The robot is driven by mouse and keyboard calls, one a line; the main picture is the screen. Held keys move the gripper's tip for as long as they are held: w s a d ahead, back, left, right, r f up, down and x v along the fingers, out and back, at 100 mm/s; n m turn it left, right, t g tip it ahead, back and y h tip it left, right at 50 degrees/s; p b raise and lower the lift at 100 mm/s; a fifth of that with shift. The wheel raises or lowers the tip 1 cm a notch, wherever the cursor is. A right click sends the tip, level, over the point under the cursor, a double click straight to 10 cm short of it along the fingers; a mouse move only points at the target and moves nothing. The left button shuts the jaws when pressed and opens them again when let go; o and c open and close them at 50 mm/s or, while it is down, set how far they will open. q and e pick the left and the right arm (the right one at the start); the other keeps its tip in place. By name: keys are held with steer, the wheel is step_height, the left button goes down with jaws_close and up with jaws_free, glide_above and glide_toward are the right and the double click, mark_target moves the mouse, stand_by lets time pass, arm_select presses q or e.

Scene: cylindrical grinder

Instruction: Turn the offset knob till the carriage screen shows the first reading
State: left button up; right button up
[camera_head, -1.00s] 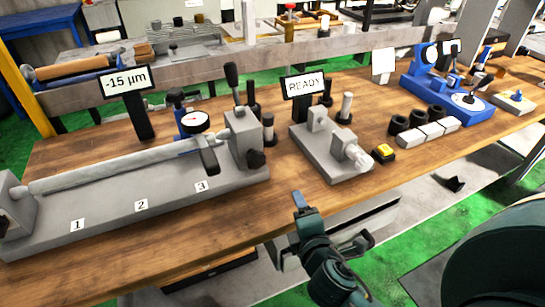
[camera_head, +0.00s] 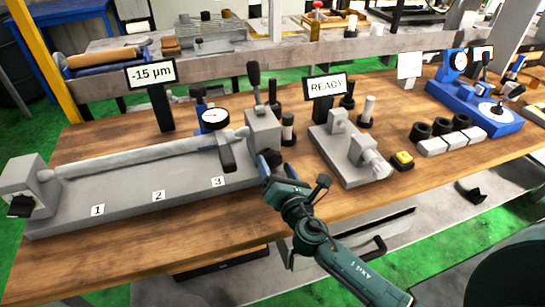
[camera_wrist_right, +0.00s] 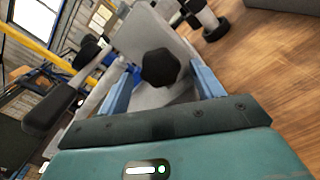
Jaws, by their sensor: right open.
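The carriage screen (camera_head: 151,74) stands behind the grey bench fixture (camera_head: 120,200) and reads "-15 µm". A round dial gauge (camera_head: 214,118) sits on the carriage near the fixture's right end block (camera_head: 262,130). My right gripper (camera_head: 268,158) is at the front of that block, with its jaws open. In the right wrist view a dark faceted knob (camera_wrist_right: 160,67) on the block shows between the two blue fingers, with visible space on both sides. In the head view this knob is hidden behind the gripper. My left gripper is not in view.
A second dark knob (camera_head: 20,206) is on the left end block. A black lever (camera_head: 254,75) rises from the right block. A second grey fixture (camera_head: 350,155) with a "READY" screen (camera_head: 325,87) and a yellow button (camera_head: 402,160) stand to the right.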

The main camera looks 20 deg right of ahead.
mark_target(274, 162)
steer(key=shift+w, duration=1.7)
steer(key=c, duration=1)
